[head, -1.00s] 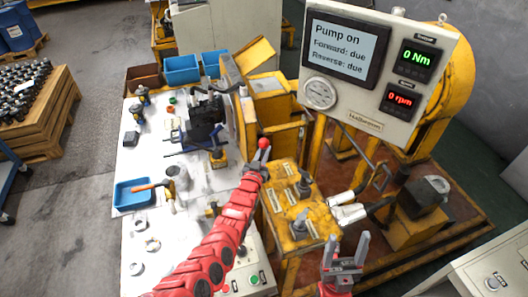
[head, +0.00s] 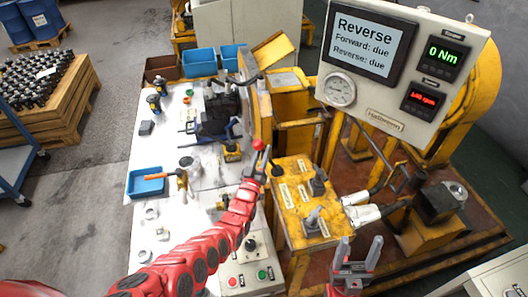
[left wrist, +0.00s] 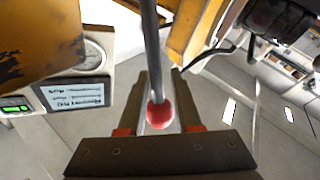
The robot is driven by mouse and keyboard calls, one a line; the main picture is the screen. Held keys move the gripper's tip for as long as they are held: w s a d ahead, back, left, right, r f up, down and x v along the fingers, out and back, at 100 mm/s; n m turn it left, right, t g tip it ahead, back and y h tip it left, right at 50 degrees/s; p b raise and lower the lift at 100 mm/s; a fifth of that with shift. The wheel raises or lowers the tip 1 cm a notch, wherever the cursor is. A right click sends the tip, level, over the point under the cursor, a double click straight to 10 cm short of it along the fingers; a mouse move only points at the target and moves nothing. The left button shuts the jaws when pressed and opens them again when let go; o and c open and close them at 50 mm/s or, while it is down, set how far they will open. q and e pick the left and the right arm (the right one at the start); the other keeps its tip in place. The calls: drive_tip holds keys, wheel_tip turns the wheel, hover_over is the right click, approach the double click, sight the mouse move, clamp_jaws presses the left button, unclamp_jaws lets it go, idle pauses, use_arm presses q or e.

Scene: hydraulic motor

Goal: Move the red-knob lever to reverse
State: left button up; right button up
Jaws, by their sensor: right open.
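The red-knob lever shows its red ball (head: 258,145) above the yellow valve stand (head: 297,235). My left gripper (head: 254,162) is at the knob, its arm coming in from the lower left. In the left wrist view the red knob (left wrist: 160,114) sits between the two fingers of my left gripper (left wrist: 160,95), which are drawn in around it; its grey shaft runs up the picture. The display (head: 365,42) reads "Reverse", with "Forward: due" and "Reverse: due" below. My right gripper (head: 359,250) is open and empty in front of the stand.
Other short levers (head: 318,182) stand on the yellow stand. The white bench (head: 165,225) holds tools and a blue tray (head: 145,183).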

use_arm(q)
drive_tip(key=shift+o, duration=0.8)
drive_tip(key=shift+r, duration=0.1)
drive_tip(key=shift+s, duration=0.15)
drive_tip(key=p+v, duration=0.3)
drive_tip(key=v, duration=0.8)
drive_tip(key=shift+s+f, duration=0.2)
drive_tip(key=shift+s, duration=0.15)
drive_tip(key=shift+w+a, duration=0.1)
drive_tip(key=shift+a, duration=0.05)
